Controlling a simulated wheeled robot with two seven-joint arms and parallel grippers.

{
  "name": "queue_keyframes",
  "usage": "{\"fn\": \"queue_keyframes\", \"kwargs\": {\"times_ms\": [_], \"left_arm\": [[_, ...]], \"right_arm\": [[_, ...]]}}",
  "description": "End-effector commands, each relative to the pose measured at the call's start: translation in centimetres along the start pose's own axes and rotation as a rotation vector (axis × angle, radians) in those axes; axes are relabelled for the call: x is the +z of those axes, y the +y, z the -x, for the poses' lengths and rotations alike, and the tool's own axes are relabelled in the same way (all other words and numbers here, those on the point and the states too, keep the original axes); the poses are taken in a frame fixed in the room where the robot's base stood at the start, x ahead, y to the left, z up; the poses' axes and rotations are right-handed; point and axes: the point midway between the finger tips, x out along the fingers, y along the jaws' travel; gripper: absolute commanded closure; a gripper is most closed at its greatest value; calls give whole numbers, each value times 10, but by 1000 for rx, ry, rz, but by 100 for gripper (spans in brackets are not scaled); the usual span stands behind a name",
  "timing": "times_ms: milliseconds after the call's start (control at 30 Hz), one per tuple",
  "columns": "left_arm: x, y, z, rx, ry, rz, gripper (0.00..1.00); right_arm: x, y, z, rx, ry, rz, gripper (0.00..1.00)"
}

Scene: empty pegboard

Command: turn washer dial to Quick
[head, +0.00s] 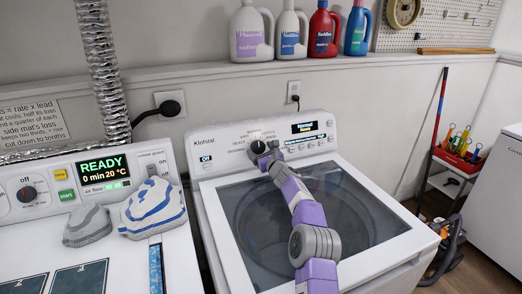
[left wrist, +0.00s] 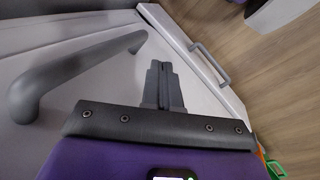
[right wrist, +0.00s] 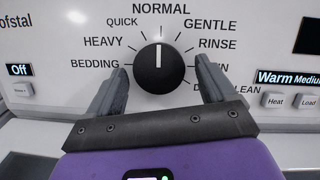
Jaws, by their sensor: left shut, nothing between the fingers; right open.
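The washer dial (right wrist: 159,68) is a round black knob on the white panel, and its white pointer line points straight up at NORMAL. The Quick label (right wrist: 122,21) is up and left of it, between HEAVY and NORMAL. My right gripper (right wrist: 162,78) is open, with one finger at each side of the dial's lower half; I cannot tell whether they touch it. In the head view the dial (head: 258,147) sits at the tip of my right arm. My left gripper (left wrist: 162,68) is shut and empty, seen only in the left wrist view.
The washer (head: 206,205) has a dark glass lid below the panel. A second machine (head: 178,255) at left carries two stones. Bottles (head: 250,35) stand on the ledge behind. In the left wrist view a grey bar handle (left wrist: 75,70) is left of my left gripper.

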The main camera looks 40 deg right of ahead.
Motion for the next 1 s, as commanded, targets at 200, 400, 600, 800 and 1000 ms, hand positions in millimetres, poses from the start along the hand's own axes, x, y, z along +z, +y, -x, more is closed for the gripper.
{"fn": "queue_keyframes", "kwargs": {"times_ms": [200, 400, 600, 800, 1000], "left_arm": [[0, 0, 0, 0, 0, 0, 100], [0, 0, 0, 0, 0, 0, 100], [0, 0, 0, 0, 0, 0, 100], [0, 1, 4, 0, 0, 0, 100], [1, 6, 16, 0, 0, 0, 100]], "right_arm": [[-1, 0, 0, 0, 0, 0, 19], [0, 0, 0, 0, 0, 0, 50], [0, 0, 0, 1, 0, 0, 72], [0, 0, 0, 10, 2, 29, 72], [2, -2, 0, 41, 1, 124, 72]]}}
